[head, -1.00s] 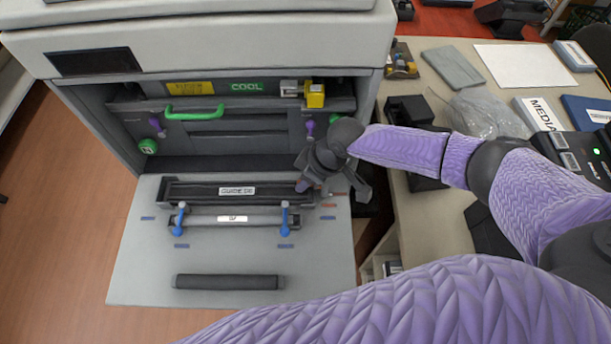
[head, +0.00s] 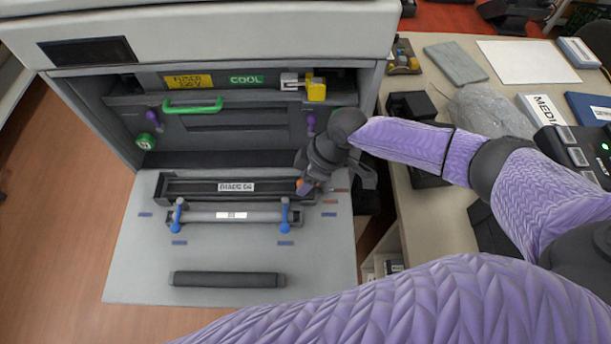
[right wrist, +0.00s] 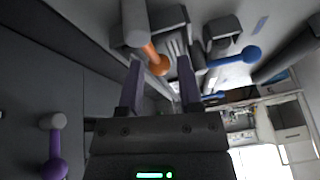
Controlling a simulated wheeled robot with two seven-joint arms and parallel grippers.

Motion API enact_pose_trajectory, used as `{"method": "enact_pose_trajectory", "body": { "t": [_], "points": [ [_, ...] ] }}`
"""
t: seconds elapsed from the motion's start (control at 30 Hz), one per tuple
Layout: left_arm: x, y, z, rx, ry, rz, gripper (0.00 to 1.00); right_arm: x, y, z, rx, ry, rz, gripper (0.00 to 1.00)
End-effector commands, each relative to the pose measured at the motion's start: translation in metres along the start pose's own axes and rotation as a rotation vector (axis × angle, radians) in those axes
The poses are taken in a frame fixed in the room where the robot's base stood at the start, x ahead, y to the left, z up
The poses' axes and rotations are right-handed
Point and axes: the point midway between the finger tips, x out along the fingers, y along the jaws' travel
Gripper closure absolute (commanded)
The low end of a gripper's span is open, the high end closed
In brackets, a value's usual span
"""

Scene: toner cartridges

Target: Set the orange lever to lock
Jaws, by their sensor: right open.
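In the right wrist view the orange lever (right wrist: 156,59) has an orange rod and a round knob. Its knob shows between the two open fingertips (right wrist: 160,72), nearer the left finger; I cannot tell whether they touch. My left gripper is not in view.
Two blue levers (head: 284,215) stand on a roller bar just in front. A purple lever (right wrist: 54,150) and a green handle (head: 193,106) are on the machine's inner face. A dark cylinder (head: 228,279) lies on the door (head: 130,270). A cluttered table (head: 450,212) stands at right.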

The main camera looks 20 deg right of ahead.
Motion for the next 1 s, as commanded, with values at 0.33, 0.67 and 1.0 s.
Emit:
{"method": "enact_pose_trajectory", "body": {
  "t": [0.33, 0.67, 1.0],
  "points": [
    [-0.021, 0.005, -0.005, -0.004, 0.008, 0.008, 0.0, -0.076, 0.0, -0.001, 0.0, 0.001, 0.003, 0.55],
    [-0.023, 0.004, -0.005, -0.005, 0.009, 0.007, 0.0, -0.099, 0.0, 0.0, 0.0, 0.0, 0.0, 0.55],
    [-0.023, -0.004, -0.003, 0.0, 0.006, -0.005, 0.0, -0.099, 0.0, 0.0, 0.0, 0.0, 0.0, 0.55]
  ]
}}
